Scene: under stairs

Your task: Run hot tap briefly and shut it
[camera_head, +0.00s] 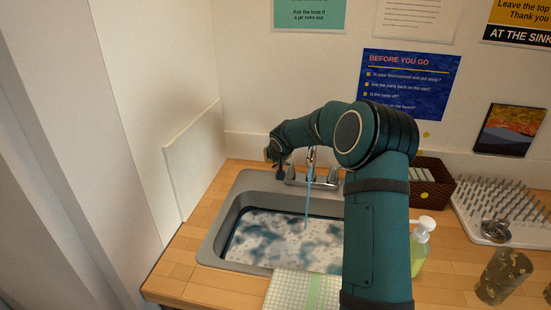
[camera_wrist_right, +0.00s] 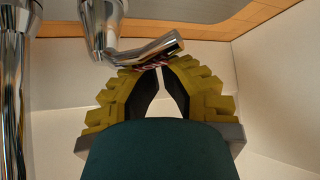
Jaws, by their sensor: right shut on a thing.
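The steel tap (camera_head: 311,165) stands at the back of the sink, and a thin bluish stream of water (camera_head: 307,200) runs from its spout into the basin. My right arm reaches in from the right, and my right gripper (camera_head: 275,155) is at the left handle of the tap. In the wrist view my right gripper (camera_wrist_right: 160,72) has its yellow fingers drawn together at the hot tap lever (camera_wrist_right: 152,48), a chrome lever with a red mark by the fingertips. The fingertips' exact grip is partly hidden. My left gripper is not in view.
The grey sink (camera_head: 226,207) holds white and dark mottled water. A checked cloth (camera_head: 298,290) hangs over its front edge. A soap bottle (camera_head: 421,245), brown basket (camera_head: 435,182), spiked drying rack (camera_head: 505,205) and patterned glass (camera_head: 501,275) stand to the right. A wall is close on the left.

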